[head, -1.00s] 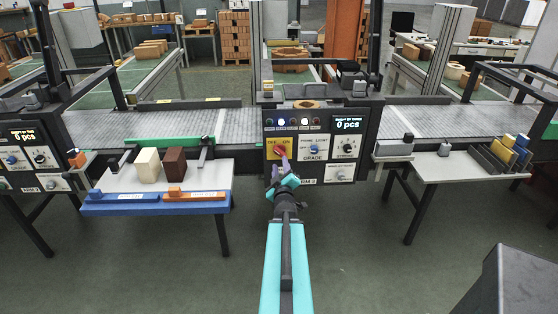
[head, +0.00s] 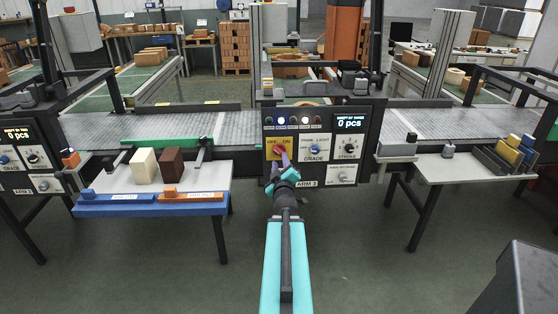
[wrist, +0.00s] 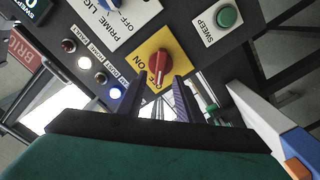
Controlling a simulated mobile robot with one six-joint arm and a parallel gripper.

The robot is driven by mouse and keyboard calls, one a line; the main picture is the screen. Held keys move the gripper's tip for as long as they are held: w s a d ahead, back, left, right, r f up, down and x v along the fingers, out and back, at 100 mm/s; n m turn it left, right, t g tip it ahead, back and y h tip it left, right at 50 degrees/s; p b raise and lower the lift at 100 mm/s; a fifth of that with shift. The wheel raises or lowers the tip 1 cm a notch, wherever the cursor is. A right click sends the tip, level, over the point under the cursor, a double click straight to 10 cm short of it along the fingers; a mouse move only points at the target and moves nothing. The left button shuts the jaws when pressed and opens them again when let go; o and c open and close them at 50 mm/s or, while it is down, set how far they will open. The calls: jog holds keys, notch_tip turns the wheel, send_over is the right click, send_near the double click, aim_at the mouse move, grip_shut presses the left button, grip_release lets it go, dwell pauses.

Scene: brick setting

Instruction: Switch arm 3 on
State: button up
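The arm 3 panel (head: 318,172) stands at the centre of the head view, with an "ARM 3" label at its lower edge. Its yellow OFF/ON plate (head: 270,150) is at the panel's left, partly covered by my gripper (head: 280,161). In the wrist view the red rotary knob (wrist: 159,61) sits on the yellow plate (wrist: 172,40). My gripper's two fingers (wrist: 160,86) are apart, one on each side of the knob's lower part. I cannot tell whether they touch it.
A blue prime light knob (head: 315,150), a stroke knob (head: 349,148) and a green sweep button (wrist: 226,17) are close by. Lamps (wrist: 84,62) line the panel. At left, a table (head: 115,178) holds a cream block (head: 144,165) and a brown block (head: 171,165).

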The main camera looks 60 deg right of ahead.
aim_at(279, 153)
jog(key=shift+f, duration=0.15)
jog(key=shift+w+d+r, duration=0.2)
jog(key=shift+d, duration=0.2)
jog(key=shift+p+x, duration=0.5)
jog(key=shift+x, duration=1.85)
jog(key=shift+c, duration=0.5)
grip_shut()
